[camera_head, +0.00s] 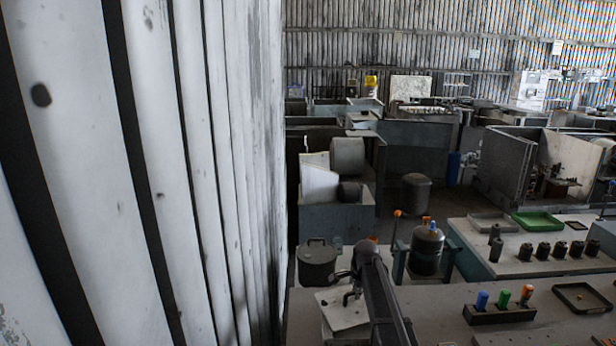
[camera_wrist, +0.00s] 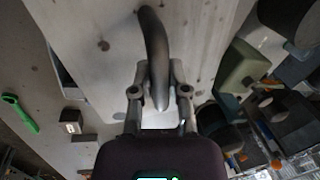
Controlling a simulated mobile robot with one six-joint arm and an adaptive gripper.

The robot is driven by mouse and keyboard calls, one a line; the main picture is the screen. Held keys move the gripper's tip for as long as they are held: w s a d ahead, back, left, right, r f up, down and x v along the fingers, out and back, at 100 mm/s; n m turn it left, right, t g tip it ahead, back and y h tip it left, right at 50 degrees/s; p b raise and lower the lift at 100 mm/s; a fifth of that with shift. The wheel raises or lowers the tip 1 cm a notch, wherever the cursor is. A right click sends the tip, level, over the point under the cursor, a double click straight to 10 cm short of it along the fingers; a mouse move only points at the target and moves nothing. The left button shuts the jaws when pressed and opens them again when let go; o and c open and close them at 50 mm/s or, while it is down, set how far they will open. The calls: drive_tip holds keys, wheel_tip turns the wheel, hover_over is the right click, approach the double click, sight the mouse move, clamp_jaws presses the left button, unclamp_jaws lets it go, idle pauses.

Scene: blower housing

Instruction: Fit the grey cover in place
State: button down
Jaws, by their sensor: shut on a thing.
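The grey cover is a flat pale plate (camera_head: 338,318) at the front in the head view, and it fills the upper middle of the wrist view (camera_wrist: 100,65). A dark curved handle (camera_wrist: 152,35) stands up from it. My gripper (camera_wrist: 160,92) is shut on this handle, with one finger on each side. In the head view my gripper (camera_head: 350,290) is at the plate, below the end of my dark arm. The cover lies over a pale box-like body; whether it touches or is seated there I cannot tell. The body is mostly hidden.
A pale ribbed wall (camera_head: 150,170) stands close on the left. A dark lidded pot (camera_head: 317,262) stands just behind the cover. To the right are a block with coloured handles (camera_head: 500,312) and a dark tray (camera_head: 582,297). A green wrench (camera_wrist: 20,113) lies left in the wrist view.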

sight(358, 308)
drive_tip(key=shift+d+r, duration=0.1)
wheel_tip(358, 308, up, 20)
drive_tip(key=m+p, duration=0.3)
drive_tip(key=p, duration=1.7)
drive_tip(key=shift+d+r+m+h, duration=0.2)
drive_tip(key=shift+m+h, duration=0.1)
drive_tip(key=shift+h, duration=0.1)
drive_tip(key=shift+s+f, duration=0.15)
drive_tip(key=shift+f, duration=0.1)
drive_tip(key=f+b, duration=1.5)
drive_tip(key=s+f+b, duration=0.1)
drive_tip(key=f+b, duration=0.6)
drive_tip(key=shift+f, duration=0.2)
drive_tip(key=shift+f+b, duration=0.45)
drive_tip(key=shift+b, duration=0.15)
drive_tip(key=shift+s, duration=0.65)
idle(0.7)
